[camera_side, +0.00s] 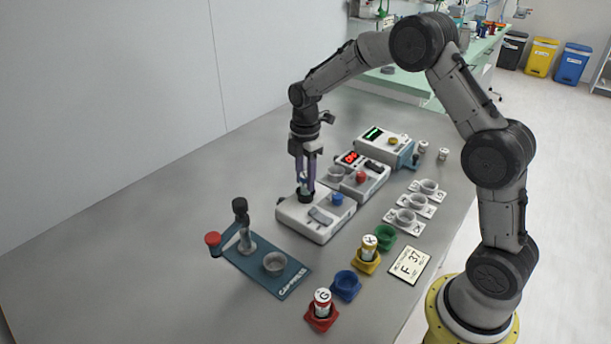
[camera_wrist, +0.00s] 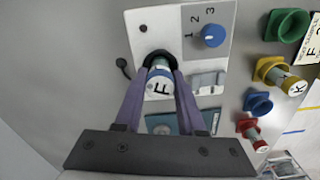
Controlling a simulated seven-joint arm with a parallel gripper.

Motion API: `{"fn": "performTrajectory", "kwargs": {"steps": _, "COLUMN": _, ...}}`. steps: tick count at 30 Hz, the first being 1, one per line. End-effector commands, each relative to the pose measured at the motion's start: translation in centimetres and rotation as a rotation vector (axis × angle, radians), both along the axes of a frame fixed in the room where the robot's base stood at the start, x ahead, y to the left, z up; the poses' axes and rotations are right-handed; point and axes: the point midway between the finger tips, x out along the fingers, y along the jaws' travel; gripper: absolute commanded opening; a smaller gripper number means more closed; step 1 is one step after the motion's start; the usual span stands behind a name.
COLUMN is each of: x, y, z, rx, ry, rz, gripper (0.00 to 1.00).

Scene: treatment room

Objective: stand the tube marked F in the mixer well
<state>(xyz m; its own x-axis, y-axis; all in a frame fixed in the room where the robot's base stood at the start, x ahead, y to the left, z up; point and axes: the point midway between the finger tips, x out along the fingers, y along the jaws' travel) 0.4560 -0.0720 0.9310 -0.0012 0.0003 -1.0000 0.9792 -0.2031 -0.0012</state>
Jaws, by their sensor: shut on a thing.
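The tube marked F (camera_wrist: 159,84) has a white label and a blue band and is held between the two purple fingers of my gripper (camera_wrist: 163,75). In the side view my gripper (camera_side: 305,181) points straight down over the white mixer (camera_side: 296,218), shut on the tube (camera_side: 304,187). The tube is about upright. Its lower end meets the black round mixer well (camera_side: 306,197) and seems to be in its mouth; how deep it sits is hidden. The well's dark rim (camera_wrist: 154,56) shows around the far side of the tube in the wrist view.
The mixer has a blue knob (camera_side: 338,198) and a grey paddle (camera_side: 320,217). A capping stand (camera_side: 280,279) is in front. Red (camera_side: 321,318), blue (camera_side: 347,286), yellow (camera_side: 366,261) and green (camera_side: 384,237) holders stand right; red holds tube G, yellow another tube. Instruments with displays (camera_side: 385,147) are behind.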

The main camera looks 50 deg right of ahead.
Motion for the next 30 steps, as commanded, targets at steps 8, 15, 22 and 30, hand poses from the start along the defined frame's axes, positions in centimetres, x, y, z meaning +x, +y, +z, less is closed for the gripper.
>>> {"fn": "performTrajectory", "kwargs": {"steps": 8, "x": 0.0, "y": 0.0, "z": -0.5, "rx": 0.0, "ry": 0.001, "rz": 0.0, "gripper": 0.42}}
{"fn": "performTrajectory", "kwargs": {"steps": 15, "x": 0.0, "y": 0.0, "z": -0.5, "rx": 0.0, "ry": 0.001, "rz": 0.0, "gripper": 0.51}}
{"fn": "performTrajectory", "kwargs": {"steps": 22, "x": 0.0, "y": 0.0, "z": 0.2, "rx": 0.0, "ry": -0.001, "rz": 0.0, "gripper": 0.51}}
{"fn": "performTrajectory", "kwargs": {"steps": 30, "x": 0.1, "y": 0.0, "z": 2.2, "rx": 0.0, "ry": -0.001, "rz": 0.0, "gripper": 0.51}}
